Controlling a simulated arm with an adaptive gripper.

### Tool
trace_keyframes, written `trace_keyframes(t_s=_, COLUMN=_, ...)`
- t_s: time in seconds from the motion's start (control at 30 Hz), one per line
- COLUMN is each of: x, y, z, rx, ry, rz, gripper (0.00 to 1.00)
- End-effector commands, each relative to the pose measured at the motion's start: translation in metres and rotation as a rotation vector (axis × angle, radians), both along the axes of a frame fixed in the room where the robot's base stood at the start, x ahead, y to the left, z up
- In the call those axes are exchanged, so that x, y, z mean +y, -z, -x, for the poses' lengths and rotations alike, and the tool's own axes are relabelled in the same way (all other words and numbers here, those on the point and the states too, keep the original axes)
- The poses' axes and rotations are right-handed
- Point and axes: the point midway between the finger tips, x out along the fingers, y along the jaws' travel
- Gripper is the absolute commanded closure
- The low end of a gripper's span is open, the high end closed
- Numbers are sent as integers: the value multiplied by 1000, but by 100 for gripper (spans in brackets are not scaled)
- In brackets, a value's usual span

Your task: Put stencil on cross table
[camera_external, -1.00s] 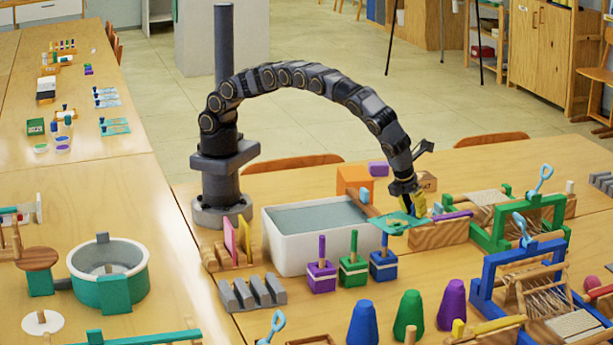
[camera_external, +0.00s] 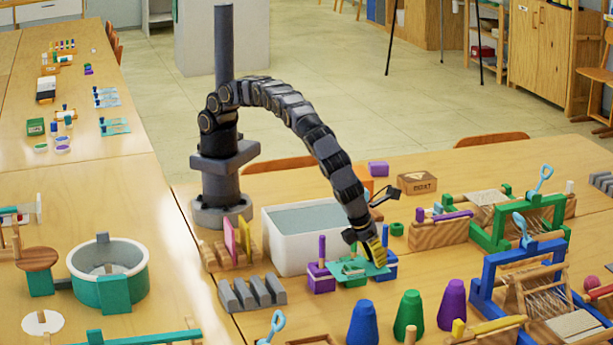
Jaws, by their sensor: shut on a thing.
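The stencil is a thin teal-green sheet (camera_external: 345,271) with cut-outs. My gripper (camera_external: 375,257), with yellow fingers, is shut on its right part. The stencil is held over the purple, green and blue pegged blocks, just right of the white basin. It hides much of the green and blue blocks; I cannot tell whether it touches them. Which table is the cross table is not clear; a separate long table (camera_external: 135,141) at the far left carries similar teal flat pieces (camera_external: 115,126).
The white basin (camera_external: 288,254), purple block (camera_external: 321,283), several cones (camera_external: 408,318) and grey ridged block (camera_external: 250,293) crowd the near table. Green (camera_external: 531,213) and blue (camera_external: 490,283) looms stand at right. A round teal tub (camera_external: 126,291) stands left.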

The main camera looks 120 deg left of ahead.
Motion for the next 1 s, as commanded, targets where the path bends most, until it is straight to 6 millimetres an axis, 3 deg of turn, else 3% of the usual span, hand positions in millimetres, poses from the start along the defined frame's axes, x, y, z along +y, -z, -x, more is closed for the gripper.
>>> trace_keyframes(t_s=0.33, x=0, y=55, z=1, rx=5, ry=0, rz=-1, gripper=100)
trace_keyframes(t_s=0.7, x=1, y=99, z=2, rx=7, ry=-1, rz=-4, gripper=100)
trace_keyframes(t_s=1.0, x=1, y=100, z=1, rx=2, ry=-1, rz=-2, gripper=100)
